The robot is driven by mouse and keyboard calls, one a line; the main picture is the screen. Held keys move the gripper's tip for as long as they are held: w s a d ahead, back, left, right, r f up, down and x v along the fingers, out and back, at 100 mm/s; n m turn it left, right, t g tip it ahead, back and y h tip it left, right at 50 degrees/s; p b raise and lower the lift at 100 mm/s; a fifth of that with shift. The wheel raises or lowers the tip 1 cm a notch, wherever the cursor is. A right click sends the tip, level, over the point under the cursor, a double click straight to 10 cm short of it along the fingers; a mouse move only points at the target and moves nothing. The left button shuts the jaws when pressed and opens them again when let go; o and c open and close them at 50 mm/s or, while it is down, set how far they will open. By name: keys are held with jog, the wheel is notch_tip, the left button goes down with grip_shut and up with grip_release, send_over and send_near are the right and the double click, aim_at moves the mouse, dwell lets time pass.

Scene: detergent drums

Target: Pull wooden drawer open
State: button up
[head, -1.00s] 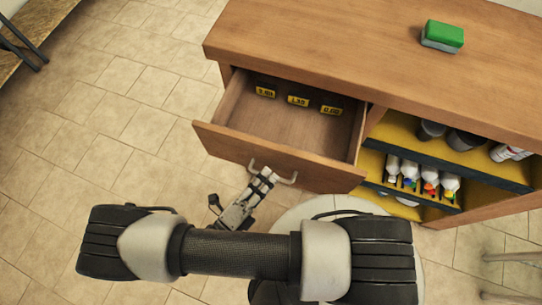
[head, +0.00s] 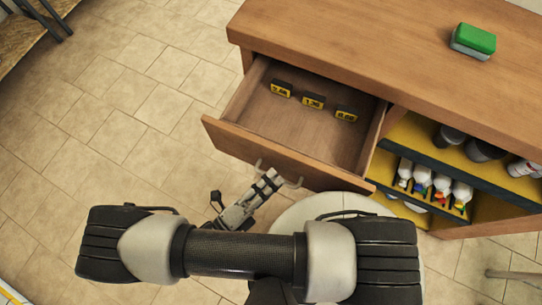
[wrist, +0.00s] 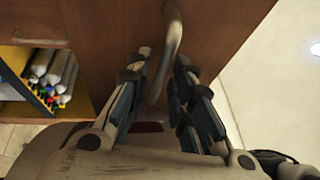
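The wooden drawer (head: 287,158) stands well out of the cabinet in the head view, its inside visible. Its front carries a curved metal handle (head: 297,183). My gripper (head: 270,181) is at that handle, in front of the drawer. In the wrist view the handle (wrist: 171,45) runs between the two fingers of my gripper (wrist: 162,68), which close in on it from both sides. The exact contact is hard to see. The drawer front (wrist: 222,45) fills the area behind the fingers.
Several small black-and-yellow labelled blocks (head: 313,102) sit inside the drawer. A green sponge (head: 473,41) lies on the wooden cabinet top (head: 370,45). Open shelves at right hold several bottles (head: 442,185). Tiled floor (head: 120,160) to the left is clear.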

jog(key=shift+o, duration=0.6)
jog(key=v, duration=1.2)
jog(key=shift+o, duration=0.4)
